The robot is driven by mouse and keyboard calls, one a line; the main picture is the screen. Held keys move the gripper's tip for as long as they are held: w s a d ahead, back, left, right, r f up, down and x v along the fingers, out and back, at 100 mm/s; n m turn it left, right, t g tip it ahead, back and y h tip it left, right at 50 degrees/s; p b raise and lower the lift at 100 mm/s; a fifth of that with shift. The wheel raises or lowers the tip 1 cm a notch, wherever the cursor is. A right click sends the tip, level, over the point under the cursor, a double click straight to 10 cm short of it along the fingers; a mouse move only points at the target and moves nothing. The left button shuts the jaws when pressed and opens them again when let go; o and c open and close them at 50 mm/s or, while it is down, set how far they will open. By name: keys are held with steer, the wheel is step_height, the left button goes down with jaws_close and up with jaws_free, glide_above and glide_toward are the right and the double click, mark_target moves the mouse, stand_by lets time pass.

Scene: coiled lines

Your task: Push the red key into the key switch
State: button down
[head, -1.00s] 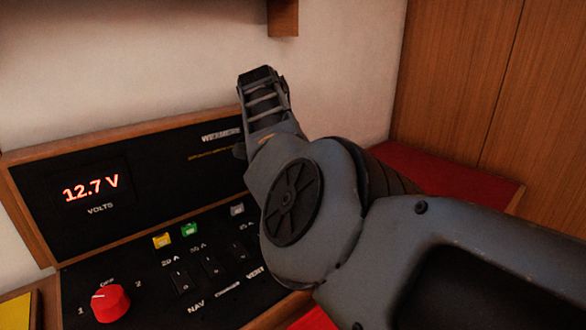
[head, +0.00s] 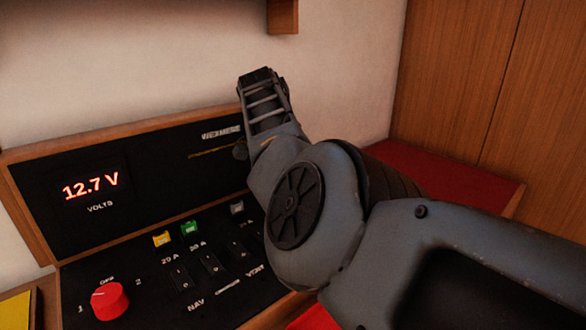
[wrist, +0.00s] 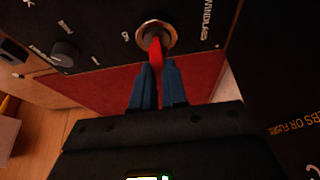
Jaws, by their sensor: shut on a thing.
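The red key (wrist: 155,52) is between the fingertips of my gripper (wrist: 157,72) in the wrist view. My gripper is shut on it. The key's far end overlaps the round, brass-coloured key switch (wrist: 168,36) on the black panel; I cannot tell how deep it sits in the switch. In the head view my arm and gripper (head: 262,85) stand in front of the panel's right part, and the key and the switch are hidden there.
The black panel carries a red rotary knob (head: 110,302), a lit voltage display (head: 90,187) and several switches and coloured fuses. A black knob (wrist: 65,52) is left of the key switch in the wrist view. A wooden shelf bracket (head: 283,16) hangs above.

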steer(key=shift+f+b, duration=0.35)
steer(key=shift+f, duration=0.45)
stand_by(0.8)
steer(key=c, duration=1.1)
jaws_free()
steer(key=v, duration=0.8)
steer(key=shift+f, duration=0.1)
